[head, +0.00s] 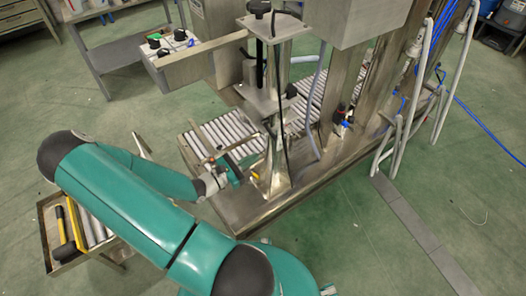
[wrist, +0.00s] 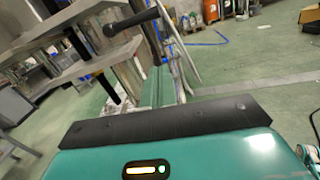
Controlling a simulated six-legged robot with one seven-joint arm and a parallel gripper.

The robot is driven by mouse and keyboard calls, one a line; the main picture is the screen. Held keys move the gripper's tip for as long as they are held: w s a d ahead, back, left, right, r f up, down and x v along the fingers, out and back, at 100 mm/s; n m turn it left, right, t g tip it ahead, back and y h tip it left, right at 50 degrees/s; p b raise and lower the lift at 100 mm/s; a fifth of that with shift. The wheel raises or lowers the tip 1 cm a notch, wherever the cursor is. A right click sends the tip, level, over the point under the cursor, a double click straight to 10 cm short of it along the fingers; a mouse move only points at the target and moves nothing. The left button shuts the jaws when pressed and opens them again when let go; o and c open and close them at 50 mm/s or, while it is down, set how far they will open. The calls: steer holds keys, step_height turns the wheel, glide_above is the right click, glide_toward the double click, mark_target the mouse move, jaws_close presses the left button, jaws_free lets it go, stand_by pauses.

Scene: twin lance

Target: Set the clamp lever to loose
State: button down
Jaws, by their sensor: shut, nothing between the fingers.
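My gripper (head: 236,172) is at the end of my teal arm in the head view, close beside the metal column of the machine (head: 277,150). It is shut and holds nothing; its fingertips are small and partly hidden there. A thin dark bar (head: 238,145) runs just above my gripper, and a small yellow-orange part (head: 255,174) shows beside it. The wrist view shows a black cylindrical handle (wrist: 138,20) on a bar ahead of my teal wrist housing; it may be the clamp lever. I cannot tell its setting, or whether my gripper touches it.
Roller conveyors (head: 218,135) lie behind my gripper. A black knob (head: 259,7) tops the column, and a control box with buttons (head: 168,46) stands at upper left. A tray with yellow-handled tools (head: 66,235) is at lower left. Hoses hang at right; the floor beyond is open.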

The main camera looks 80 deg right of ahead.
steer(key=shift+v, duration=2.25)
steer(key=w+a+r+m+t+y, duration=0.45)
steer(key=w+a+r, duration=0.25)
steer(key=a, duration=0.3)
steer(key=w+a+r+m+t+y, duration=0.3)
steer(key=w+a+r+t+y, duration=0.25)
steer(key=a, duration=0.45)
steer(key=w+a+r+t+y, duration=0.1)
steer(key=a+r+t+y, duration=0.2)
steer(key=a+r+t, duration=0.5)
steer(key=a+r+m, duration=0.1)
steer(key=a+r, duration=0.9)
steer(key=r, duration=0.1)
steer(key=shift+y, duration=0.4)
